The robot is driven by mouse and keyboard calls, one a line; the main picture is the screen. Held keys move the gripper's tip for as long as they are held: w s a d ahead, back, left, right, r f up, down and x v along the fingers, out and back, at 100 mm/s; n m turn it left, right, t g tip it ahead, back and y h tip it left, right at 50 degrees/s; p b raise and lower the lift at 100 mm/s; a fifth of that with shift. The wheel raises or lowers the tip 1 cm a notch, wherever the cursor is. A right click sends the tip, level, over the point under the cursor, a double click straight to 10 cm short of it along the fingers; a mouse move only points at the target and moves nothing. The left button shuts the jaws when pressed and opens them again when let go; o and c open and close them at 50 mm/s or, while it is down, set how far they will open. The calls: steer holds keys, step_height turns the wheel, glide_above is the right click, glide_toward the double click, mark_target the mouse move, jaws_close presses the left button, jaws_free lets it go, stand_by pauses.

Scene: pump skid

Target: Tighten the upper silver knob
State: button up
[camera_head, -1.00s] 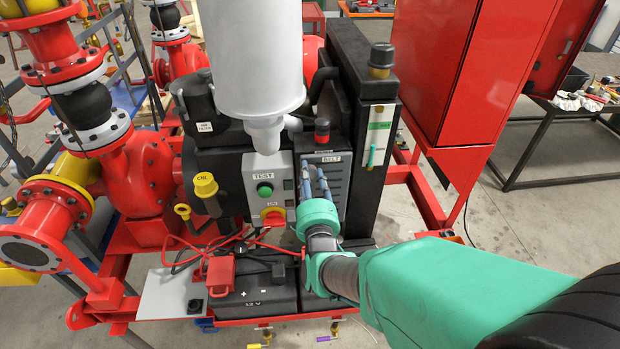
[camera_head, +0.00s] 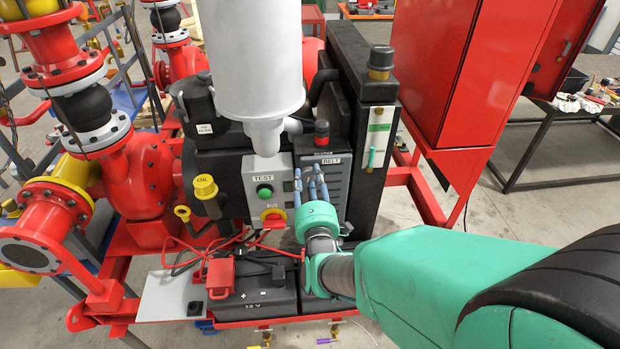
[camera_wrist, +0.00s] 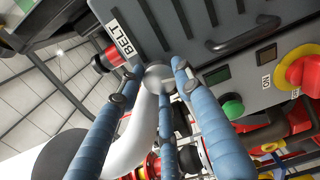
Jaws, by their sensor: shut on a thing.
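A small silver knob (camera_wrist: 158,78) shows in the wrist view in front of the dark panel marked BELT (camera_wrist: 160,22), between the tips of my three blue fingers. My gripper (camera_wrist: 159,84) is shut on it. In the head view my gripper (camera_head: 310,172) reaches up to the front of the BELT panel (camera_head: 337,180), and its fingers hide the knob there. I see no second silver knob clearly; my fingers and wrist cover part of the panel.
Left of the panel is a grey control box with a green button (camera_head: 264,190) and a red-yellow switch (camera_head: 273,216). A white canister (camera_head: 255,60) hangs above. A black battery (camera_head: 253,292) with red cables lies below. A red cabinet (camera_head: 470,80) stands at right.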

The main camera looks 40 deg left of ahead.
steer(key=shift+s+a+r+n, duration=0.15)
steer(key=shift+r+n, duration=0.05)
steer(key=shift+n, duration=0.7)
steer(key=shift+f, duration=0.1)
steer(key=o, duration=1.2)
steer(key=shift+f, duration=0.1)
steer(key=shift+c, duration=0.2)
steer(key=shift+d, duration=0.2)
steer(key=v, duration=1.1)
steer(key=shift+s+d, duration=0.25)
steer(key=shift+s, duration=0.05)
